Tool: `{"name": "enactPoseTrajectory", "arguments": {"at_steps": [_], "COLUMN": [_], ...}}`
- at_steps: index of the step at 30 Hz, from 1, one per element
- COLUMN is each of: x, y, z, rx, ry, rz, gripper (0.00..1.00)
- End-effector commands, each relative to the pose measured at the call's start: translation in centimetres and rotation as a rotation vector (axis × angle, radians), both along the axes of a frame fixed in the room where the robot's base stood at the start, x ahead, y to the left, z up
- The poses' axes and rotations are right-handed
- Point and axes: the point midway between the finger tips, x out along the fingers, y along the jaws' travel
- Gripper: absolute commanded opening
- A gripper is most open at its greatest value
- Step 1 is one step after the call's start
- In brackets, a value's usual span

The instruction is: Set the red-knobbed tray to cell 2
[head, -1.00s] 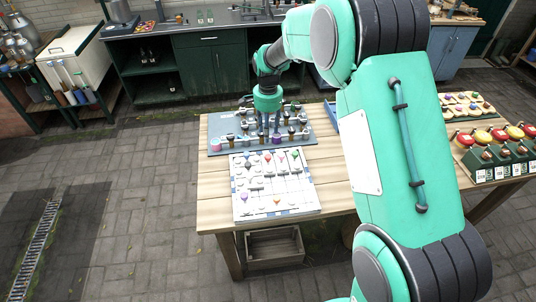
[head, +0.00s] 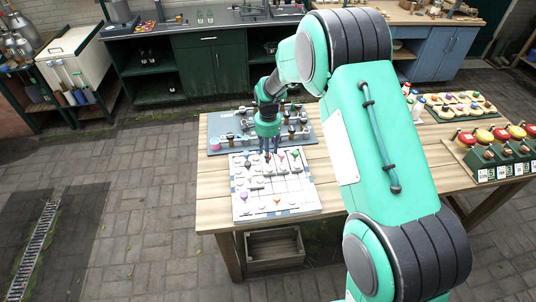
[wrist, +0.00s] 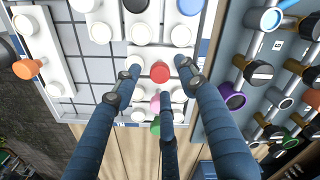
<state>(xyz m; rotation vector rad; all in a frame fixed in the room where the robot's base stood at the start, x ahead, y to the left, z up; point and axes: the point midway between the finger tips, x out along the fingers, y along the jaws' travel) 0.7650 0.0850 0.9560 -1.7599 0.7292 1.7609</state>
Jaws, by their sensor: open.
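A red knob (wrist: 160,71) stands on a small white tray piece on the white gridded board (head: 245,214). In the wrist view it lies between the tips of my gripper (wrist: 158,82), whose blue fingers are spread around it. The fingers appear apart from the knob; their exact height above the board is hard to tell. In the head view my gripper (head: 268,150) is over the board's back edge, and its fingers partly hide the knob there. No cell numbers are readable.
Other trays carry a pink knob (wrist: 155,103), a green knob (wrist: 155,125) and an orange knob (wrist: 27,68). Bare grid cells (wrist: 95,65) lie left of the red knob. A grey panel with valves (head: 222,142) stands close behind the board.

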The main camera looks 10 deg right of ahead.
Motion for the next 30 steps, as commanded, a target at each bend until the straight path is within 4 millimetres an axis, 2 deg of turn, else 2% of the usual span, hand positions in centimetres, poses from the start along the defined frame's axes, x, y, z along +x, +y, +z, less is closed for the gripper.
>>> {"name": "enactPoseTrajectory", "arguments": {"at_steps": [6, 15, 16, 22, 30], "x": [0.00, 0.01, 0.01, 0.01, -0.23], "y": [0.00, 0.00, 0.00, 0.00, 0.01], "z": [-1.16, -1.26, -1.26, -1.26, -1.23], "rx": [0.000, 0.000, 0.000, 0.000, 0.000], "ry": [0.000, 0.000, 0.000, 0.000, 0.000], "rz": [0.000, 0.000, 0.000, 0.000, 0.000], "gripper": [0.42, 0.42, 0.40, 0.00, 0.00]}}
